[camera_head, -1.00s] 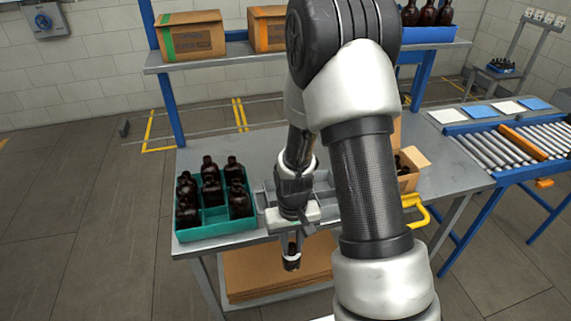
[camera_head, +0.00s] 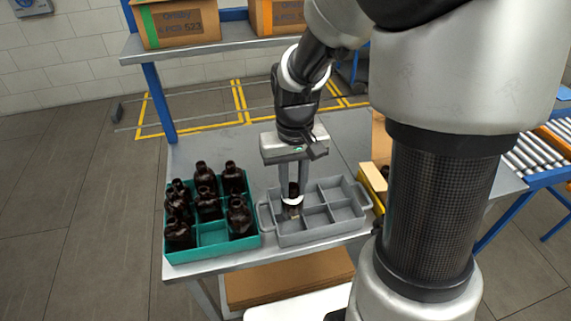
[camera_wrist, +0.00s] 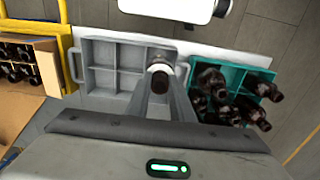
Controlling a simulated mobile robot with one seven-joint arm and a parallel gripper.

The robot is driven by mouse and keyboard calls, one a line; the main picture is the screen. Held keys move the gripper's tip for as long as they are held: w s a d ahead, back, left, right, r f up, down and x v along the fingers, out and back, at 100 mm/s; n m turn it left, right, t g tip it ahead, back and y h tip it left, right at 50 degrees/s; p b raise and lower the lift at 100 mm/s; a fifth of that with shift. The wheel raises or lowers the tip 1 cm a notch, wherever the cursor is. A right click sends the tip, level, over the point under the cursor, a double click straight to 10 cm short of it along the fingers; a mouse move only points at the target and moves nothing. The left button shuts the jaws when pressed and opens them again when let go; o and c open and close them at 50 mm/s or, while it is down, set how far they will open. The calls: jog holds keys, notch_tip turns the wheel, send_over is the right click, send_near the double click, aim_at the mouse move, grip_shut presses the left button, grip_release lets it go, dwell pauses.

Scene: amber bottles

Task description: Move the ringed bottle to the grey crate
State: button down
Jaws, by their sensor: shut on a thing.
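The ringed bottle (camera_head: 293,203) is dark amber with a white band. My gripper (camera_head: 293,186) is shut on it from above and holds it upright over the left part of the grey crate (camera_head: 341,229). I cannot tell whether its base touches the crate floor. In the wrist view the bottle (camera_wrist: 160,78) sits between the fingertips, at the crate's edge nearest the teal crate. The grey crate (camera_wrist: 103,101) has several compartments, and those in sight are empty. The teal crate (camera_head: 213,257) stands left of it with several dark bottles (camera_head: 207,203) and one empty front compartment.
A cardboard box (camera_wrist: 45,66) of bottles stands beside the grey crate, next to a yellow frame (camera_wrist: 66,40). A shelf (camera_head: 190,49) with cardboard boxes (camera_head: 178,24) runs above the back of the table. The table (camera_head: 228,150) behind the crates is clear.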

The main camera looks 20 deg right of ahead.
aim_at(292, 202)
jog(key=shift+w, duration=0.4)
jog(key=shift+s+f+b, duration=0.2)
jog(key=shift+f+b, duration=0.45)
jog(key=shift+f, duration=0.1)
jog(key=shift+f+b, duration=2.05)
jog(key=shift+f, duration=0.65)
jog(key=shift+f, duration=0.15)
jog(key=shift+f+b, duration=1.15)
jog(key=shift+f, duration=0.25)
jog(key=c, duration=1.5)
grip_release()
jog(key=shift+r, duration=0.1)
